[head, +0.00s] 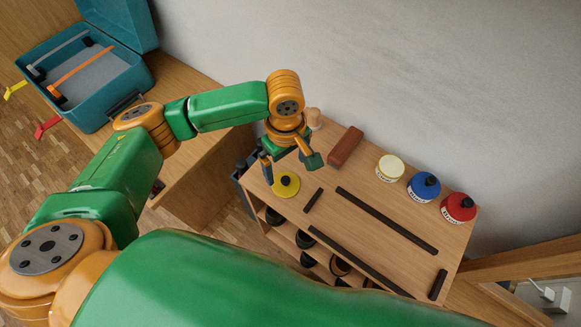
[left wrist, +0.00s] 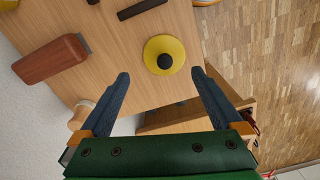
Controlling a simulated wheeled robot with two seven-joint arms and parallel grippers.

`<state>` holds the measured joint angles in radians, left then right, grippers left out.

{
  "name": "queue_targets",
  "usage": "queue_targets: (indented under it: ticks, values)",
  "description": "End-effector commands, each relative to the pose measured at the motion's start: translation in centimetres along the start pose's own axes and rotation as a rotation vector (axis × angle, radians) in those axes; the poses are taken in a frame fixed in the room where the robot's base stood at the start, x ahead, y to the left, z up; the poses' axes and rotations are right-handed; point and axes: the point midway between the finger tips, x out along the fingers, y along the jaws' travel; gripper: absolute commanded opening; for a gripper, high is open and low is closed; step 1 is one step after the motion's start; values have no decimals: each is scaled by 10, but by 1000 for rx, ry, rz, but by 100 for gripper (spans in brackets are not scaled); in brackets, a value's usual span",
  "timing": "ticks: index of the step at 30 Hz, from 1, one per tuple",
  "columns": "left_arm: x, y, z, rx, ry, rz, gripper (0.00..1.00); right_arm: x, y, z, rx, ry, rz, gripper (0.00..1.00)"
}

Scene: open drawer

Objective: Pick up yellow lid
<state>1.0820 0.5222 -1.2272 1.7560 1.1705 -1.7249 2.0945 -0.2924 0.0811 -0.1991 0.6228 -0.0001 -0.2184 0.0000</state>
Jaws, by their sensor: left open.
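The yellow lid (head: 286,184) with a black knob lies flat on the wooden shelf top (head: 395,214), near its left end. In the left wrist view the lid (left wrist: 164,56) lies just beyond and between the fingertips. My left gripper (head: 289,163) is open and empty above the shelf top, close to the lid; its two spread fingers also show in the left wrist view (left wrist: 160,75). The fingers are apart from the lid. My right gripper is not in view.
A reddish-brown block (head: 345,147) and a small wooden knob (head: 314,118) stand near the wall. A cream-lidded jar (head: 390,168), a blue-lidded jar (head: 424,186) and a red-lidded jar (head: 458,207) stand along the back. Dark strips (head: 387,220) lie on the top. A teal toolbox (head: 128,100) is open at left.

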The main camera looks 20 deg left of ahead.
Motion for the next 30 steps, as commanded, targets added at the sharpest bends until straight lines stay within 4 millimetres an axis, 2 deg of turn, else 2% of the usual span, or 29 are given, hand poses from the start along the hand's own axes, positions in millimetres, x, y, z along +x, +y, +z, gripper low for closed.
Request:
queue_targets:
  ticks: [3,7,10,15,16,17,23,24,30]
  values:
    - [26,-2,-3,-2,1,-2,100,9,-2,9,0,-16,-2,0]
    - [50,-2,-4,1,0,0,100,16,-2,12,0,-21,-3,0]
    - [57,-2,-4,2,0,2,100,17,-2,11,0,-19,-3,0]
    - [56,-1,-4,3,0,3,100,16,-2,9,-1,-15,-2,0]
    - [56,-1,-4,3,0,3,97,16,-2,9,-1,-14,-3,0]
    - [56,-1,-4,3,0,3,89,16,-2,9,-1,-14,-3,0]
    - [56,-1,-4,4,0,3,35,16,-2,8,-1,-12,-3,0]
    - [56,-1,-4,4,0,3,31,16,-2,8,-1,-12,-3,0]
    - [55,-1,-4,4,0,3,31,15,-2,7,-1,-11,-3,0]
